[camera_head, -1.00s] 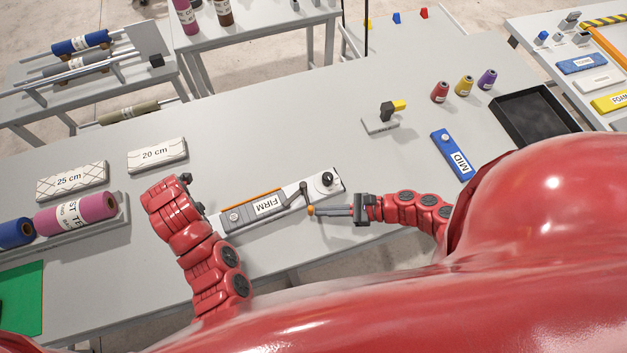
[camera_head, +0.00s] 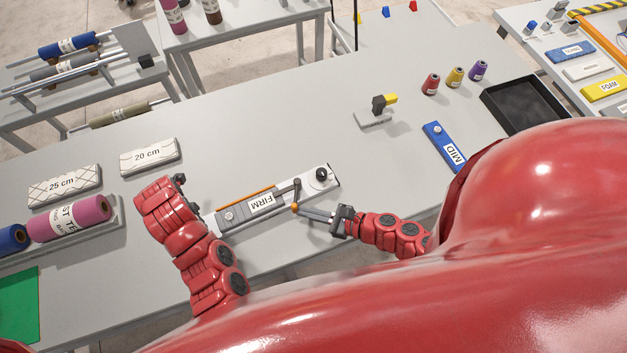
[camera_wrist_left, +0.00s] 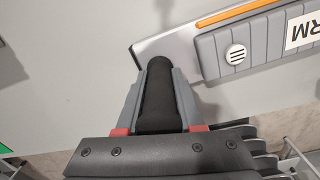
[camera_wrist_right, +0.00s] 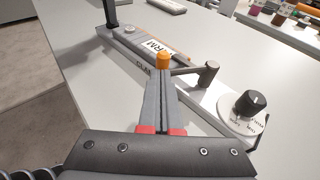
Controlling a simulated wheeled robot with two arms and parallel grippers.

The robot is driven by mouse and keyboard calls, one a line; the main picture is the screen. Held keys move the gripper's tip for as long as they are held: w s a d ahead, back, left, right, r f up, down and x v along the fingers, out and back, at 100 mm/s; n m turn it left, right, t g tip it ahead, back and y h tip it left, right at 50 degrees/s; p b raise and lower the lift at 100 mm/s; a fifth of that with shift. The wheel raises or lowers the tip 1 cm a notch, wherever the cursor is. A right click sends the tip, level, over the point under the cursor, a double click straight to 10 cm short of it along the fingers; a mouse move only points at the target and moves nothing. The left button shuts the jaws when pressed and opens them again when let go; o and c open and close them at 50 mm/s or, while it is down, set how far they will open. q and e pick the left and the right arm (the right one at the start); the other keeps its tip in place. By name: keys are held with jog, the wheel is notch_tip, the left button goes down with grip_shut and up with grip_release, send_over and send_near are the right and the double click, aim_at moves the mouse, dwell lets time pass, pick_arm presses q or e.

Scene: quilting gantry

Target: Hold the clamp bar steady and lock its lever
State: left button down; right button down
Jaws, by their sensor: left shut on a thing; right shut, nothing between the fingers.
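The clamp bar (camera_head: 310,189) lies on the grey table, with a FIRM label, an orange strip and a black knob (camera_head: 321,174) at its right end. My left gripper (camera_wrist_left: 160,68) is shut on a black handle (camera_wrist_left: 158,105) at the bar's left end; in the head view my wrist mostly hides this. The dark grey lever (camera_wrist_right: 190,70) has an upright post (camera_wrist_right: 207,76). My right gripper (camera_wrist_right: 161,75) is shut and empty above the bar's near edge. An orange tip (camera_wrist_right: 162,60) shows at its fingertips, overlapping the lever's end; I cannot tell whether they touch.
A blue MID block (camera_head: 443,147), a small stand with a yellow tip (camera_head: 375,115), several thread cones and a black tray (camera_head: 526,103) are on the right. White 20 cm (camera_head: 149,156) and 25 cm (camera_head: 64,186) blocks lie left. Table behind the bar is clear.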

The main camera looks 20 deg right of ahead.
jog(key=shift+s+d, duration=0.2)
jog(key=shift+d, duration=0.15)
jog(key=f+v, duration=0.1)
jog(key=v, duration=1.2)
jog(key=shift+d, duration=0.25)
jog(key=shift+r, duration=0.1)
pick_arm(q)
jog(key=shift+c, duration=2.3)
grip_release()
jog(key=shift+w, duration=0.1)
jog(key=shift+r, duration=0.1)
